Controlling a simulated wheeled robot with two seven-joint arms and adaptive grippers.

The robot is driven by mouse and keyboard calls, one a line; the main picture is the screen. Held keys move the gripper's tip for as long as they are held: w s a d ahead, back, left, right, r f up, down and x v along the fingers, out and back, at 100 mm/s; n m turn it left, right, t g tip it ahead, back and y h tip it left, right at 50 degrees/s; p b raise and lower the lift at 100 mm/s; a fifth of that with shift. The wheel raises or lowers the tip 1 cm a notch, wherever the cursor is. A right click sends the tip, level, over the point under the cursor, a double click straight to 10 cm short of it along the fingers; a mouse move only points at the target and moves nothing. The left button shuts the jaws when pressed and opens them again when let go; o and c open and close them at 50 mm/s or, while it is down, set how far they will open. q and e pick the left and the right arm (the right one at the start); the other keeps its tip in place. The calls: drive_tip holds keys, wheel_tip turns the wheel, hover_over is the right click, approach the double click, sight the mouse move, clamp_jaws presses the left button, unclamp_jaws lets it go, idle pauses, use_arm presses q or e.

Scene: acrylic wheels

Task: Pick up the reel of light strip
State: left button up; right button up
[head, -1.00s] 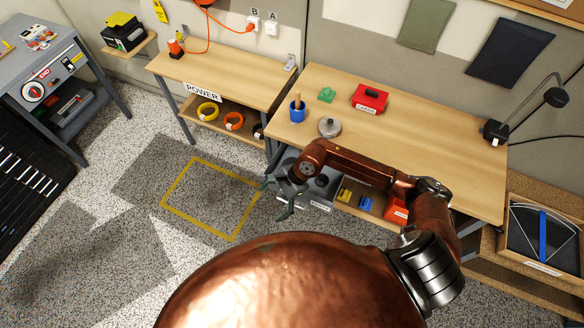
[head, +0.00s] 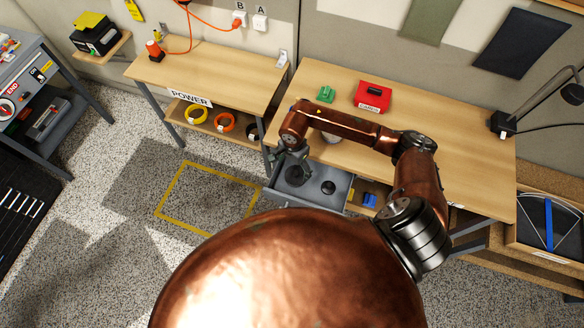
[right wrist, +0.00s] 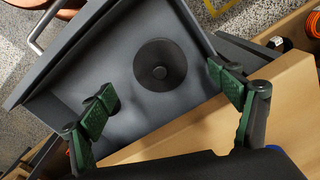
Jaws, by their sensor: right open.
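A grey drawer (head: 340,182) stands open under the workbench. In it lie a wide dark disc with a raised hub (right wrist: 160,64) and a smaller dark round piece (head: 328,187). The wide disc looks reel-like, but I cannot tell whether it is the light strip reel. My right gripper (right wrist: 161,82) is open and empty; its green-padded fingers are spread over the drawer, on either side of the wide disc in the right wrist view. In the head view this gripper (head: 292,160) is at the drawer's back left. My left gripper is not in view.
The workbench (head: 455,150) holds a red box (head: 372,96), a green piece (head: 326,94) and a lamp (head: 572,94). A blue item (head: 369,200) sits right of the drawer. Yellow (head: 196,114) and orange (head: 225,122) coils lie on the POWER shelf. The yellow-marked floor is clear.

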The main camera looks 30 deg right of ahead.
sight(296, 173)
drive_tip(key=shift+s+d+f, duration=0.15)
drive_tip(key=shift+f, duration=0.5)
drive_tip(key=shift+s+d+f, duration=0.1)
drive_tip(key=shift+s+f, duration=0.05)
drive_tip(key=shift+f, duration=0.45)
drive_tip(key=shift+w+d+f+p, duration=0.2)
drive_tip(key=shift+f, duration=0.45)
drive_tip(key=shift+w+d+f+p, duration=0.15)
drive_tip(key=shift+f, duration=0.45)
wheel_tip(296, 173, down, 2)
drive_tip(key=shift+f, duration=0.1)
drive_tip(key=c, duration=1.2)
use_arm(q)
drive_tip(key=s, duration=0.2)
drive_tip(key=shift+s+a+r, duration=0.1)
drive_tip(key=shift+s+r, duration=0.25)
use_arm(e)
drive_tip(key=shift+c, duration=0.4)
